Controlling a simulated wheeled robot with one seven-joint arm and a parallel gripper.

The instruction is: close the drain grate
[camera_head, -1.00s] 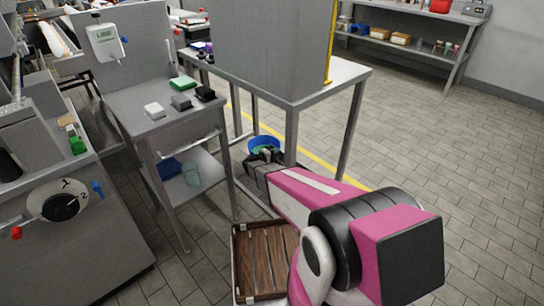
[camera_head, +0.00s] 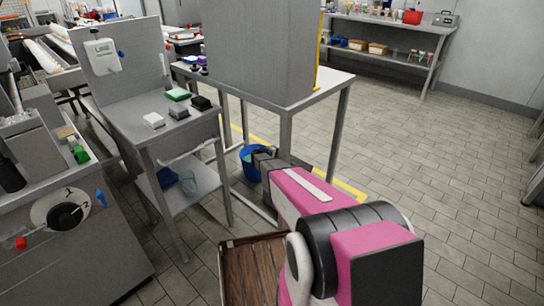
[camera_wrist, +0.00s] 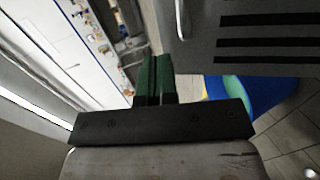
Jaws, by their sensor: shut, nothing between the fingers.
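A grey panel with dark parallel slots (camera_wrist: 225,32), which looks like the drain grate, is at the upper right of the wrist view. It has a pale bar handle (camera_wrist: 180,20) at its left edge. I cannot make out the panel in the head view, where my arm covers part of the floor. My gripper (camera_wrist: 154,60) has two green fingers, shut together and empty, just below and left of the panel. I cannot tell if they touch it. In the head view my gripper (camera_head: 264,155) is low beside the table leg.
A blue bucket (camera_head: 250,170) stands on the floor beside my gripper; it also shows behind the panel (camera_wrist: 262,92). A grey table (camera_head: 292,100) and a small workbench (camera_head: 150,140) stand nearby. A brown slatted crate (camera_head: 250,270) is at the bottom. Floor is open at right.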

